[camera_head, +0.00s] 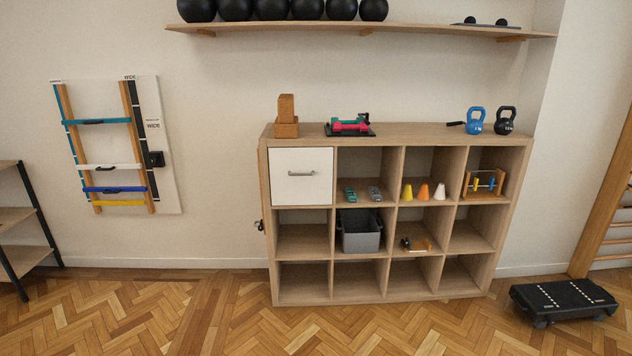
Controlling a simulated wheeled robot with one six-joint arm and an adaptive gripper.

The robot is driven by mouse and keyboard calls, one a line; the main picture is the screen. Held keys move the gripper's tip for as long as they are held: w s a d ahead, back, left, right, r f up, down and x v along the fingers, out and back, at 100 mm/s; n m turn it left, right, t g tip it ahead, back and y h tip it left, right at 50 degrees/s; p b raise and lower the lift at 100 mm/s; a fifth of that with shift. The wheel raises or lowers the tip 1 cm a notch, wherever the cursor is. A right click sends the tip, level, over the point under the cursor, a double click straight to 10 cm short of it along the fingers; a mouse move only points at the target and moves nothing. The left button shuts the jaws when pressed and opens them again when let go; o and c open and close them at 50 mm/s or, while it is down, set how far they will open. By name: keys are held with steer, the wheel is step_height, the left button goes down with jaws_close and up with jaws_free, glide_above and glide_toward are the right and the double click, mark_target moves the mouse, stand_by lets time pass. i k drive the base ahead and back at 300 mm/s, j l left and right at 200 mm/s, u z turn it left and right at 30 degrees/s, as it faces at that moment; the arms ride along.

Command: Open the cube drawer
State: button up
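The cube drawer (301,187) is a white square front in the top left compartment of a wooden cube shelf (398,294). A grey horizontal bar handle (301,173) sits a little above the middle of the front. The drawer front looks flush with the shelf face, so the drawer appears closed. My gripper is not in view, and no part of my arm shows.
Parquet floor (230,318) in front of the shelf is clear. A black wheeled platform (563,299) stands on the floor at the right. A dark-framed rack (30,215) stands at the left edge. Cork blocks (286,129) sit on the shelf top above the drawer.

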mark_target(302, 167)
steer(key=i+u, duration=0.25)
steer(key=i, duration=1.5)
steer(key=i+j+z, duration=0.2)
steer(key=i, duration=0.35)
steer(key=i+j+z, duration=0.1)
steer(key=i+z, duration=0.15)
steer(key=i, duration=0.3)
steer(key=i+j+z, duration=0.2)
steer(key=i, duration=0.3)
